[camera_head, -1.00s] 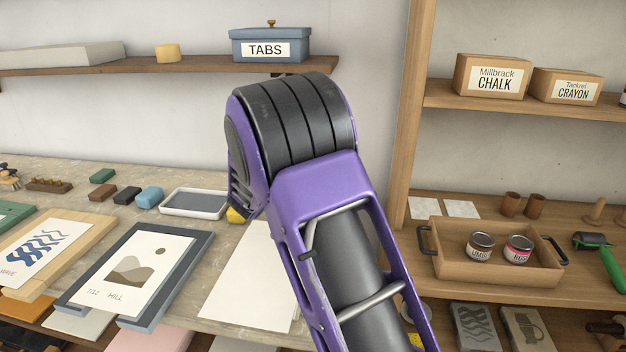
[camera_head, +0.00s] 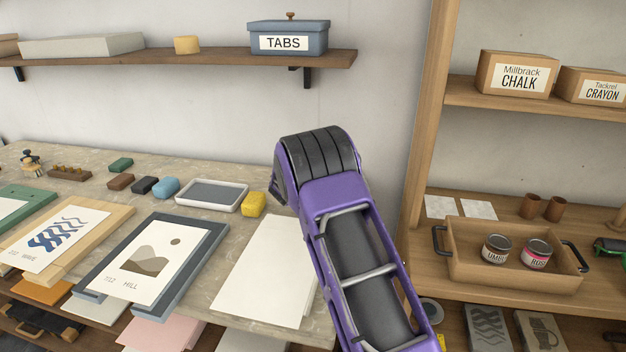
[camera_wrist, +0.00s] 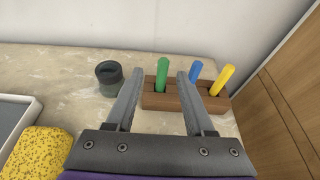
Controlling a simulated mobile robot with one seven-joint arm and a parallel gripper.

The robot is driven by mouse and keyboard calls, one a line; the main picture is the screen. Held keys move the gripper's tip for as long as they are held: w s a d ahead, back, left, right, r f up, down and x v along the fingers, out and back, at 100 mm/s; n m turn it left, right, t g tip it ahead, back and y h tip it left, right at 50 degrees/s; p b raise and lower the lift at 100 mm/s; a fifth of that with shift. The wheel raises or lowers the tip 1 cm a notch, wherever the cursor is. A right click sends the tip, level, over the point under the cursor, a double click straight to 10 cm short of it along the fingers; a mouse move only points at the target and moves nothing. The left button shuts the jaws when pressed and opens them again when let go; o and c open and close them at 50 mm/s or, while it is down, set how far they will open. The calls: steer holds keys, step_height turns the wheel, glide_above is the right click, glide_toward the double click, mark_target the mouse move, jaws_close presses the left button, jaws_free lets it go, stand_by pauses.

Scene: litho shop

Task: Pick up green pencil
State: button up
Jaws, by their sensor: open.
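The green pencil (camera_wrist: 162,73) stands upright in a wooden block holder (camera_wrist: 150,98) in the wrist view, at the holder's left end. A blue pencil (camera_wrist: 195,71) and a yellow pencil (camera_wrist: 222,79) stand in the same holder to its right. My gripper (camera_wrist: 158,80) is open and empty in the wrist view. Its two fingers point toward the holder, and the green pencil shows between their tips. I cannot tell how far the fingertips are from it. In the head view, my arm hides the pencils and the gripper.
A dark cup (camera_wrist: 109,76) stands left of the holder, and a yellow speckled sponge (camera_wrist: 38,153) lies nearer. A shallow white-rimmed tray (camera_head: 240,206) is on the bench. A shelf upright (camera_head: 425,130) stands right of my arm. White paper (camera_head: 262,270) lies on the bench front.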

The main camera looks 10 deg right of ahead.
steer(key=shift+d+r+p+x, duration=0.1)
steer(key=shift+p+x, duration=0.1)
steer(key=shift+x, duration=0.7)
steer(key=shift+d+r+p+x, duration=0.1)
steer(key=shift+r+p+x, duration=0.1)
steer(key=shift+x, duration=0.7)
steer(key=shift+d+r+p+x, duration=0.1)
steer(key=shift+p+x, duration=0.1)
steer(key=shift+x, duration=0.65)
jaws_close()
